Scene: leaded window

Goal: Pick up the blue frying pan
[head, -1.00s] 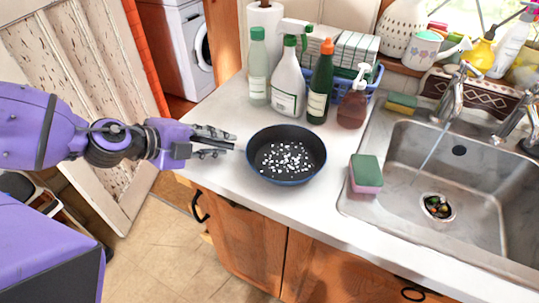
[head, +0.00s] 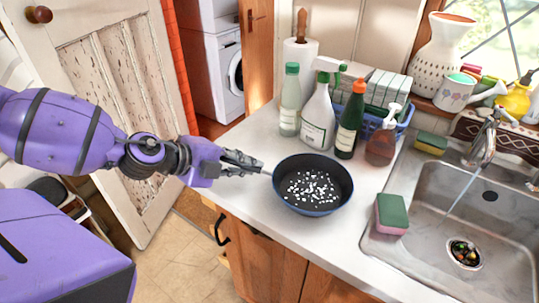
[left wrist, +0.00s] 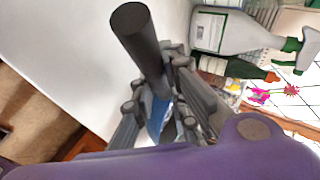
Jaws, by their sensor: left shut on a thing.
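The blue frying pan (head: 313,186) has a dark inside scattered with small white bits. It is at the counter's front edge, left of the sink, roughly level; I cannot tell whether its base touches the counter. My left gripper (head: 254,167) is at the pan's left side, shut on its handle, which the fingers mostly hide in the head view. In the left wrist view, the dark round handle (left wrist: 138,38) stands out between the fingers, with a bit of blue pan (left wrist: 157,119) beyond. My right gripper is not in view.
Several bottles, including a white spray bottle (head: 318,122) and a green one (head: 350,125), stand behind the pan. A green and pink sponge (head: 391,214) lies to its right, beside the sink (head: 430,220) with running water. The counter left of the pan is clear.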

